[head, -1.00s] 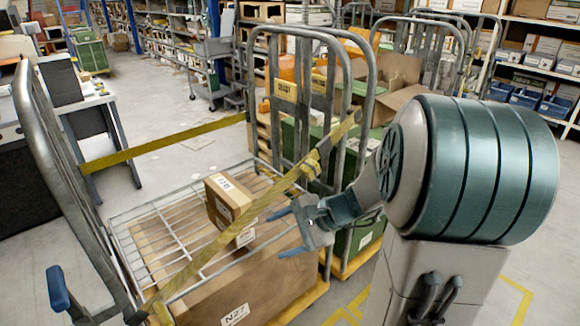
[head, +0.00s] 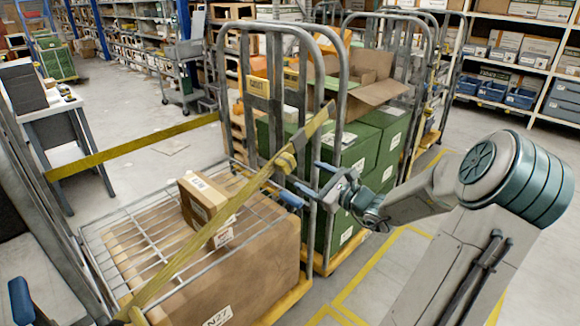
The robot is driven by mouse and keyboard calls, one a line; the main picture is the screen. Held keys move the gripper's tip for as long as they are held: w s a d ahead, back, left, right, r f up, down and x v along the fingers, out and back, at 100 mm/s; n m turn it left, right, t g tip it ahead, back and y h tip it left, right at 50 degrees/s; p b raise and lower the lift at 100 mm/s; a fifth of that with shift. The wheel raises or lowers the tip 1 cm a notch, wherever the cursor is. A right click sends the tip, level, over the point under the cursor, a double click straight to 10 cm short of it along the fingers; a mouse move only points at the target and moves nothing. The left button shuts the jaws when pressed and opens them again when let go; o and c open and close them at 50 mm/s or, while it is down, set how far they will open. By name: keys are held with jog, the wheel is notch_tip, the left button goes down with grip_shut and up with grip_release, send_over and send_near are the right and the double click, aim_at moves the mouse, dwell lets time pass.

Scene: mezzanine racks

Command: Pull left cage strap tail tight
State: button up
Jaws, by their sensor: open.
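The left cage (head: 228,60) is a grey tubular trolley with a wire shelf. A yellow strap (head: 205,235) runs diagonally across its open front, from the upper right post down to the lower left. A buckle (head: 287,160) sits on its upper part. A short loose tail seems to hang by the buckle, but I cannot make out its end clearly. My gripper (head: 309,184) is open and empty, its blue fingertips spread just right of and below the buckle. In the picture the lower fingertip lies close to the strap; I cannot tell whether they touch.
A large N27 carton (head: 255,275) and a small carton (head: 204,198) are in the cage. A second yellow strap (head: 135,149) spans behind. Green crates (head: 375,150) stand in the neighbouring cage at right. Floor (head: 400,265) with yellow lines is clear in front.

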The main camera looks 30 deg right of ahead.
aim_at(291, 166)
jog(key=x, duration=0.8)
jog(key=shift+w+a+p, duration=0.1)
jog(key=shift+w+p, duration=0.2)
jog(key=shift+p, duration=0.05)
